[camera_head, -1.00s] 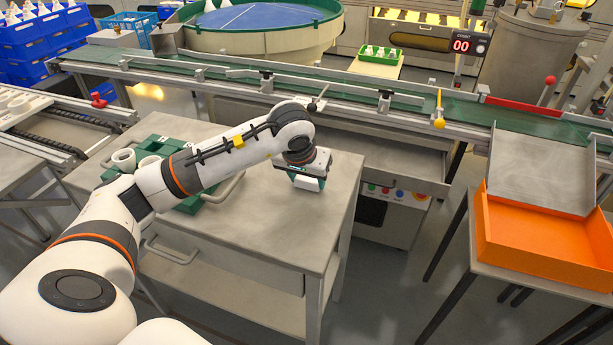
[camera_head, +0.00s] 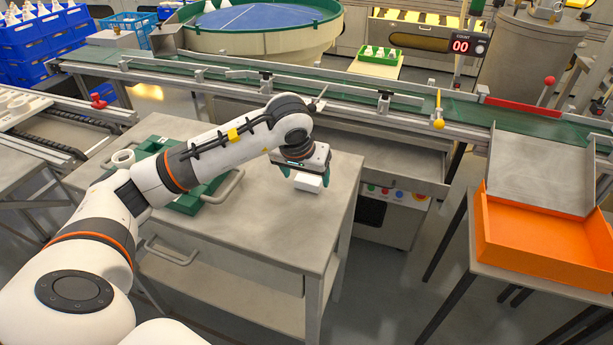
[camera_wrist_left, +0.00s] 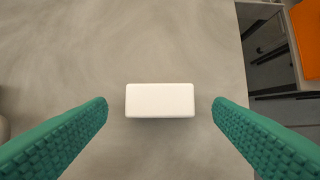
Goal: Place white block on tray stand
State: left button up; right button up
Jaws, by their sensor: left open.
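The white block (camera_head: 308,183) lies on the grey metal tabletop (camera_head: 285,235), near its right side. My left gripper (camera_head: 306,176) is over the block, pointing down. In the left wrist view the white block (camera_wrist_left: 160,100) lies between the two green fingers of my left gripper (camera_wrist_left: 160,105), with a clear gap on each side. The gripper is open and holds nothing. A green tray-like holder (camera_head: 190,203) with handles lies on the same table, partly hidden behind my left arm. I cannot tell whether it is the tray stand. My right gripper is not in view.
A conveyor (camera_head: 350,93) runs behind the table. An orange tray (camera_head: 535,240) stands on a separate table at the right, beyond a floor gap. The tabletop in front of the block is clear.

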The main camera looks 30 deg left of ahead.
pick_arm(q)
jog(key=a+v, duration=0.1)
jog(key=v, duration=0.9)
jog(key=shift+d+p, duration=0.4)
jog(key=shift+d, duration=0.1)
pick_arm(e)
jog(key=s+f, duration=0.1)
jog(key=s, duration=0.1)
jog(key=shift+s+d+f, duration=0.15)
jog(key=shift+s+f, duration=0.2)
pick_arm(q)
jog(key=shift+s+r, duration=0.1)
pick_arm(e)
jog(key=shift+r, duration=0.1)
